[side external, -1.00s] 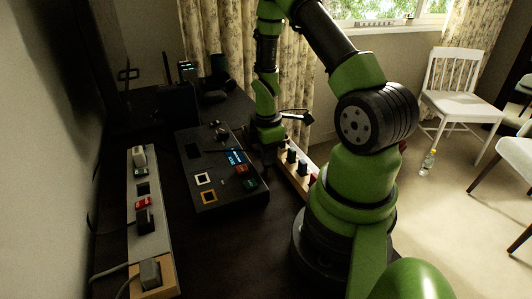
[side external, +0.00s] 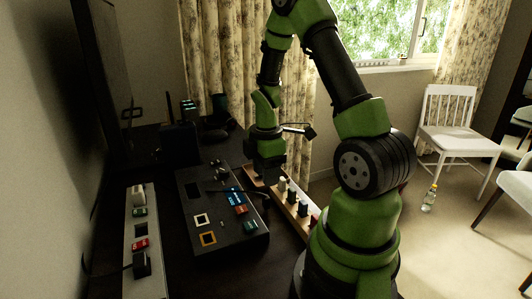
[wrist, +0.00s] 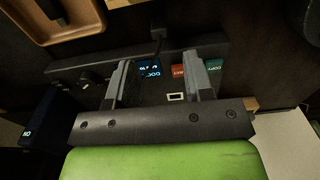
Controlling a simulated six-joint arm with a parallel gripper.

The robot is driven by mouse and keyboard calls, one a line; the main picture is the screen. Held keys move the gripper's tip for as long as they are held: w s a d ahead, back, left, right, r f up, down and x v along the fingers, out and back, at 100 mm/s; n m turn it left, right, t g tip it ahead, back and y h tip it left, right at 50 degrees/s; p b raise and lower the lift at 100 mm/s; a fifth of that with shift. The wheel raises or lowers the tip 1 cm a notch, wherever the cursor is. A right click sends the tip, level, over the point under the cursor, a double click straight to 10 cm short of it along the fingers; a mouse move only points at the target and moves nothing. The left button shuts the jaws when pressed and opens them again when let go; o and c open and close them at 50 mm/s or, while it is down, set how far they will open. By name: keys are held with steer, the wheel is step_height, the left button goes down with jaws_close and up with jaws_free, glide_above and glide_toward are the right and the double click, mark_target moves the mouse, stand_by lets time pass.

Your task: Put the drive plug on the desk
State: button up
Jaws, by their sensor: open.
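My gripper (wrist: 157,62) is open in the wrist view, its two grey fingers apart with nothing clearly held between them. In the side view my gripper (side external: 267,178) hangs low by the right edge of a dark panel (side external: 190,184). The dark desk (side external: 185,270) lies around the panel.
A wooden rack (side external: 303,227) with several upright pieces stands right of the panel. A grey strip (side external: 130,235) with plugs lies at the left. A dark box (side external: 180,145) stands behind. Bare desk lies in front of the panel.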

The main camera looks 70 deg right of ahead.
mark_target(266, 197)
steer(key=a+r+m+t, duration=0.3)
steer(key=a+r+m, duration=0.45)
steer(key=r, duration=0.85)
steer(key=s+a+r+m+t+y, duration=0.2)
steer(key=s+a+r+m+t, duration=0.2)
steer(key=a, duration=0.7)
steer(key=shift+s+a+r+m, duration=0.3)
steer(key=shift+s+r+m, duration=0.45)
steer(key=shift+s, duration=0.35)
